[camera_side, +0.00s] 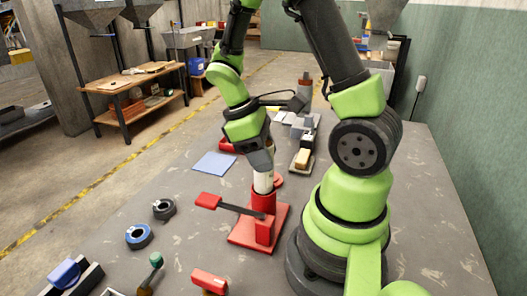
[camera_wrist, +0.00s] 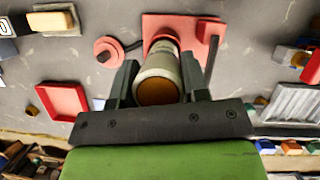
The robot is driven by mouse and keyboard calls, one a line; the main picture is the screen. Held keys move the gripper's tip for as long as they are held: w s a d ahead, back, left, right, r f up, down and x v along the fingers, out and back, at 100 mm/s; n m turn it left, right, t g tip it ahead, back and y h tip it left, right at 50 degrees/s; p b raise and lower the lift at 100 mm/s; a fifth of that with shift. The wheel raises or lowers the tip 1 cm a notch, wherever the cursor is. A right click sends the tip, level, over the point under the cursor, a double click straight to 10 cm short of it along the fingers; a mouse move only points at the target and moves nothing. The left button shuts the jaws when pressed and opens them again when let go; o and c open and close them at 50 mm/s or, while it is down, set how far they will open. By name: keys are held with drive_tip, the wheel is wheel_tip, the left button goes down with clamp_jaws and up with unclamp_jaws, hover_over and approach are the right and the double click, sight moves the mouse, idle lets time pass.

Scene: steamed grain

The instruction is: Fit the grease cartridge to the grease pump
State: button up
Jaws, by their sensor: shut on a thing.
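The grease cartridge is a white cylinder (camera_side: 263,183), held upright; in the wrist view it shows as a pale tube (camera_wrist: 160,66) with an orange-brown end facing the camera. My gripper (camera_side: 262,168) is shut on it, one finger on each side in the wrist view (camera_wrist: 158,84). The grease pump is red, with a flat base plate (camera_side: 245,238), an upright barrel (camera_side: 263,203) and a lever with a red handle (camera_side: 209,200). The cartridge's lower end meets the top of the barrel in the side view. I cannot tell whether it is seated inside.
A round red cap (camera_wrist: 107,50) lies beside the pump. A red tray (camera_wrist: 63,102) and a blue sheet (camera_side: 214,164) lie farther back. A black ring (camera_side: 164,209), a blue ring (camera_side: 139,236) and a red-handled tool (camera_side: 209,280) lie toward the front.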

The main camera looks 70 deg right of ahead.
sight(263, 175)
drive_tip(key=shift+f, duration=2.6)
idle(1.0)
drive_tip(key=o, duration=1.1)
drive_tip(key=shift+c, duration=0.2)
drive_tip(key=v, duration=1)
